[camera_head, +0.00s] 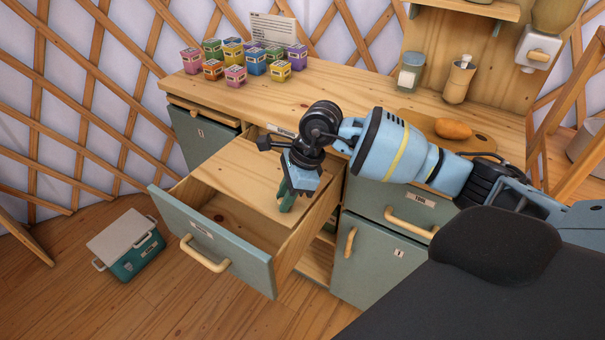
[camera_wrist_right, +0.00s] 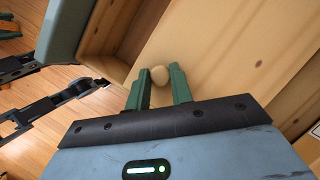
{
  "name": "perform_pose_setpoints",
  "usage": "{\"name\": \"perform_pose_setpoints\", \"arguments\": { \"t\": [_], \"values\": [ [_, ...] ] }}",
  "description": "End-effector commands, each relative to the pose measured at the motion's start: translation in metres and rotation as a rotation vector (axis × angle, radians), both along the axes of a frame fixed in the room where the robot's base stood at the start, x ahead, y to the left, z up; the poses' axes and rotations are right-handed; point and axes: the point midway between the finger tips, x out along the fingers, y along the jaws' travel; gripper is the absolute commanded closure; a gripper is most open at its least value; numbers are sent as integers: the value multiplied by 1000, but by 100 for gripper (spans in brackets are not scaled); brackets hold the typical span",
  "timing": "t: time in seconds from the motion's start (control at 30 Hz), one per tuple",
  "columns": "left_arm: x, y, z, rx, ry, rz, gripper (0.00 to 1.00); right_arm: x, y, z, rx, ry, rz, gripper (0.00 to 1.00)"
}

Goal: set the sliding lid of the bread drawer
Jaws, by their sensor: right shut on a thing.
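The bread drawer (camera_head: 215,245), with a grey-green front and a pale wooden handle, is pulled out of the counter. Its sliding lid (camera_head: 245,175), a flat wooden panel, lies over the rear part of the drawer, and the front part is uncovered. My right gripper (camera_head: 287,200) is over the lid's front right area. In the right wrist view its green fingers (camera_wrist_right: 158,88) are shut on a small round pale knob (camera_wrist_right: 159,75) on the lid (camera_wrist_right: 215,45). The gripper hides part of the lid in the head view.
Several coloured boxes (camera_head: 255,62) and a small sign stand on the counter (camera_head: 340,90). A bread-like item (camera_head: 453,128) lies on a board at right. A teal cooler box (camera_head: 127,244) with a pale lid stands on the floor left of the drawer.

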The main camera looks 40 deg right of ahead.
Motion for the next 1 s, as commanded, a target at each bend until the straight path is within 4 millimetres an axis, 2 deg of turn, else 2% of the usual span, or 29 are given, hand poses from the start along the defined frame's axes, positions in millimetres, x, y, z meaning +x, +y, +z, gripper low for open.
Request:
{"name": "perform_pose_setpoints", "arguments": {
  "t": [0.1,0.3,0.73,0.77,0.9,1.0],
  "values": [
    [2,0,7,-1,-8,1,40,-9,22,4,1,-3,4,100],
    [4,0,12,-1,-16,2,40,-17,42,2,0,-2,1,100],
    [3,0,12,-1,-12,3,40,-19,47,1,1,-2,0,100],
    [3,0,12,-1,-12,3,40,-19,47,1,1,-2,0,74],
    [3,0,12,0,-12,2,40,-19,46,1,1,-1,0,56],
    [3,0,12,0,-11,2,40,-19,46,0,1,-1,0,56]
  ]
}}
